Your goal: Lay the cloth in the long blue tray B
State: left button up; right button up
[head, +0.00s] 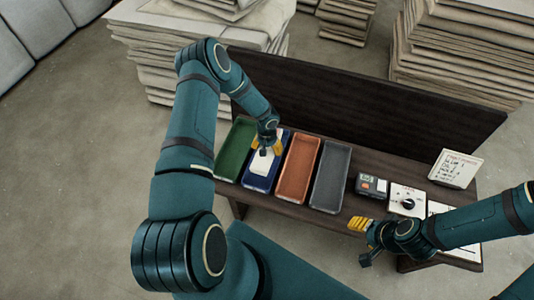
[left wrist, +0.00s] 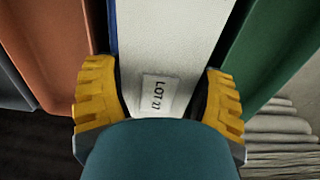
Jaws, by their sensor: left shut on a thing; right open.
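The white folded cloth (head: 261,164) is over the long blue tray (head: 257,184), within its outline in the head view. I cannot tell whether it touches the tray floor. My left gripper (head: 267,146) is shut on the cloth at its far end. My right gripper (head: 362,240) is open and empty at the bench's front edge.
A green tray (head: 236,150) stands left of the blue one; orange (head: 297,168) and grey (head: 330,177) trays stand right. A small device (head: 371,186), a white dial box (head: 407,200) and a note card (head: 455,168) are further right. A dark backboard (head: 360,105) rises behind.

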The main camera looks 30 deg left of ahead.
pick_arm(q)
notch_tip(320, 180, down, 3)
jog(key=shift+f+b, duration=0.15)
jog(key=shift+b, duration=0.2)
jog(key=shift+f, duration=0.3)
jog(key=shift+f+b, duration=0.2)
jog(key=shift+b, duration=0.2)
jog(key=o, duration=1.2)
